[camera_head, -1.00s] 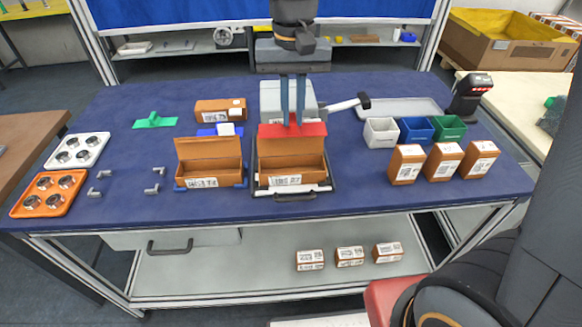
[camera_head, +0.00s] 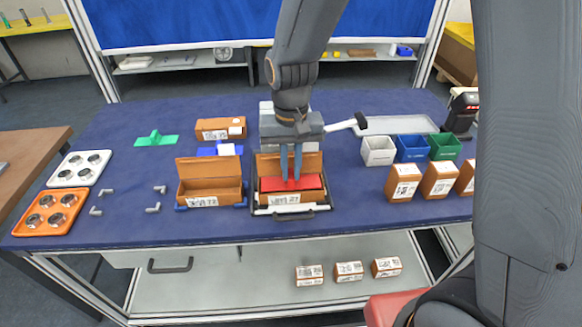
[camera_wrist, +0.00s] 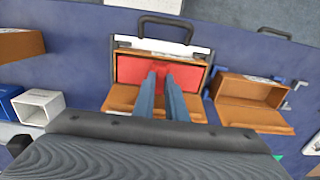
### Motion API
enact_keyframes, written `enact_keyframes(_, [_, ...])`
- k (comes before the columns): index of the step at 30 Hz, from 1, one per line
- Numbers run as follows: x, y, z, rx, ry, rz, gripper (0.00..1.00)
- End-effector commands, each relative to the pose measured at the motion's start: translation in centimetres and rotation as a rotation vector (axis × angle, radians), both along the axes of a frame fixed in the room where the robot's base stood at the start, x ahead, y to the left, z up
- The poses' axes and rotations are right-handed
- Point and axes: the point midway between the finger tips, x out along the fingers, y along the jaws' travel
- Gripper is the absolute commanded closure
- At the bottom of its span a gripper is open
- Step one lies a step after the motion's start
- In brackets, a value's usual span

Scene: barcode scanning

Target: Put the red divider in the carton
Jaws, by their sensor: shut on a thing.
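The red divider (camera_head: 291,184) lies flat across the open top of the right carton (camera_head: 284,199) in the head view; it also shows in the wrist view (camera_wrist: 133,70), framed by the carton walls. Whether it is fully below the carton's rim I cannot tell. My gripper (camera_head: 291,179) points down over the carton, its blue fingers close together on the divider's middle. The fingertips (camera_wrist: 161,74) meet the divider in the wrist view. The carton's raised back flap (camera_head: 270,163) is partly hidden by my gripper. The carton sits in a black-handled tray (camera_head: 309,212).
A second open carton (camera_head: 207,193) stands to the left. White, blue and green bins (camera_head: 412,148) and brown boxes (camera_head: 403,182) stand to the right. A green part (camera_head: 156,138) and orange tray (camera_head: 49,212) are at the left.

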Motion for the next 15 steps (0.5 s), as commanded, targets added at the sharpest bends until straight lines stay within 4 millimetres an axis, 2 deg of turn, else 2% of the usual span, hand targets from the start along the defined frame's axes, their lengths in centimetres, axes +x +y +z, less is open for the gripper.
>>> enact_keyframes(15, [-0.02,-0.01,-0.94,0.0,0.001,0.0,1.0])
